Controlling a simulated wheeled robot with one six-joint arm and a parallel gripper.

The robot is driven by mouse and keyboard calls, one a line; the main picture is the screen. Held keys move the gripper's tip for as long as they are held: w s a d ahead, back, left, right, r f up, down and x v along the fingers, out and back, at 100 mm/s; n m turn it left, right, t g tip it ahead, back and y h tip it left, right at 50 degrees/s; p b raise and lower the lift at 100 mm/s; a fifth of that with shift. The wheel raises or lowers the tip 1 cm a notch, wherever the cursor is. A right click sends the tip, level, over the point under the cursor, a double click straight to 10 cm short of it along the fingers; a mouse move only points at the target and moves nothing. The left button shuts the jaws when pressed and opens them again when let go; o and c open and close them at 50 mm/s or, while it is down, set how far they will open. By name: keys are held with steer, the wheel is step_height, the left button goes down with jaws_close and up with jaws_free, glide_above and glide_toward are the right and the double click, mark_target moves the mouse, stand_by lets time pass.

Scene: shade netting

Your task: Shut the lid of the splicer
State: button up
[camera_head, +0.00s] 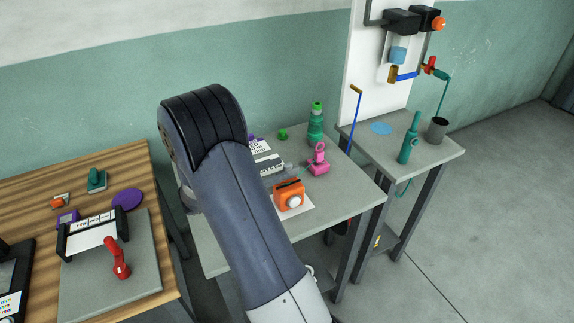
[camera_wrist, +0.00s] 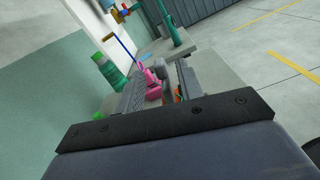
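No part is clearly labelled as the splicer. An orange device (camera_head: 289,195) with a dark top and a round white knob sits on a white mat on the middle grey table; it may be the splicer, but I cannot tell whether its lid is open. A sliver of orange (camera_wrist: 178,96) shows in the wrist view, mostly hidden. My gripper (camera_wrist: 162,78) seems open in the wrist view, with its two grey fingers apart and the pink device (camera_wrist: 152,88) seen beyond them.
The pink device (camera_head: 318,160) and a green bottle (camera_head: 316,124) stand behind the orange device. A grey side table (camera_head: 428,153) holds a green pump-like tool and dark cup. A wooden table (camera_head: 35,195) at left carries a red-handled device. Floor at right is clear.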

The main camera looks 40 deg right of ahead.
mark_target(284, 168)
steer(key=shift+x, duration=1.85)
steer(key=shift+c, duration=0.4)
jaws_close()
